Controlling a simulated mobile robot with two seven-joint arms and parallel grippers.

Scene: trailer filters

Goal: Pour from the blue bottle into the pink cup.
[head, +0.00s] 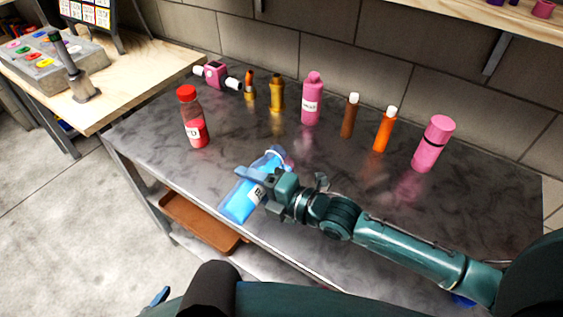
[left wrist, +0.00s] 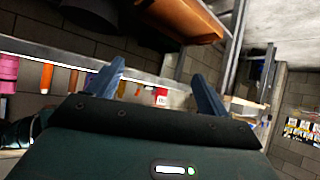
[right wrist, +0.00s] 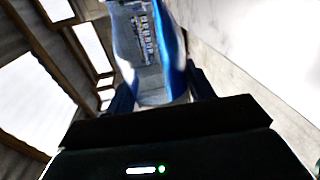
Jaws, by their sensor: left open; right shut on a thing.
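The blue bottle (head: 239,204) is tilted above the front of the metal table, its lower-left end out over the front edge. My right gripper (head: 262,187) is shut on it. The right wrist view shows the see-through bottle (right wrist: 178,55) between the fingers (right wrist: 160,92). A small pink patch with a pale rim (head: 287,163) shows at the bottle's upper-right end; it may be the pink cup, mostly hidden, but I cannot tell. My left gripper (left wrist: 160,80) is open and empty in the left wrist view; only a fingertip (head: 160,297) shows at the head view's bottom.
A red-capped bottle (head: 195,120) stands left on the table (head: 330,175). Along the back are a pink fitting (head: 215,73), a pink bottle (head: 312,100), several brown, amber and orange bottles, and a pink cylinder with a black band (head: 433,145). A brown tray (head: 200,222) lies below.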

